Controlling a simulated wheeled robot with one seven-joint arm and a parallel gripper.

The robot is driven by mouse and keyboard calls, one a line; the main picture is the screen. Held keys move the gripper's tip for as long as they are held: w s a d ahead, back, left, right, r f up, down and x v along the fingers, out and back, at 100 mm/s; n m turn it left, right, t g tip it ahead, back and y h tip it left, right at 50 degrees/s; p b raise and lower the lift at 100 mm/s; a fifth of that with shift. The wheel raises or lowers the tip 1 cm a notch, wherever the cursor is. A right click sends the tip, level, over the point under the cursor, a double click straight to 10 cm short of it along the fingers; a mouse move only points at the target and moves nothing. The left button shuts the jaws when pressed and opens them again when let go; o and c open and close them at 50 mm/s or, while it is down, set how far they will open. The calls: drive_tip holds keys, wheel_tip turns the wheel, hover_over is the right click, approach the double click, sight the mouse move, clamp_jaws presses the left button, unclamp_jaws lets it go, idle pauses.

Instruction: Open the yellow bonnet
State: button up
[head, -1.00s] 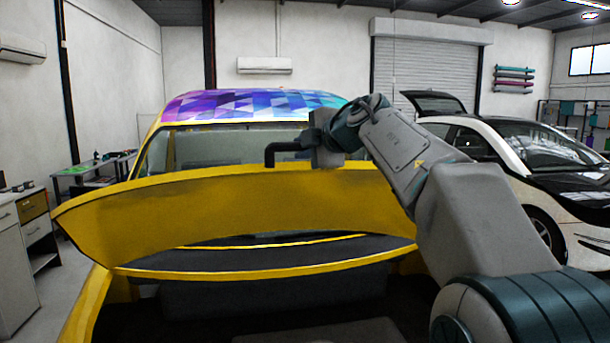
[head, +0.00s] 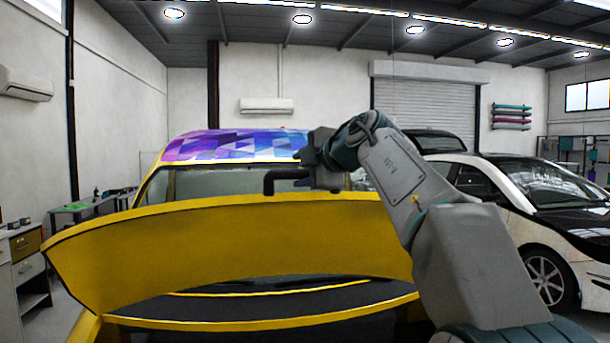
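The yellow bonnet (head: 230,245) of the car in front of me is raised and stands steeply, with its broad yellow face toward me. The dark engine bay gap and a yellow strip show below it. My gripper (head: 283,180) is at the bonnet's upper edge, right of its middle. A dark bent finger points left and its tip turns down close to that edge. Whether it touches the bonnet is not clear. Only one finger can be made out, so its opening cannot be judged.
The car's roof (head: 235,146) has a purple and blue triangle pattern. A white and black car (head: 535,205) stands on the right. A desk (head: 85,208) and drawer cabinet (head: 25,265) are on the left. Floor shows between cabinet and yellow car.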

drive_tip(key=shift+w+r, duration=0.1)
drive_tip(key=shift+w, duration=0.05)
drive_tip(key=shift+f, duration=0.25)
idle(0.3)
drive_tip(key=b+v, duration=0.2)
drive_tip(key=v, duration=1.1)
drive_tip(key=shift+s+r, duration=0.2)
drive_tip(key=shift+s, duration=0.15)
drive_tip(key=shift+d, duration=0.1)
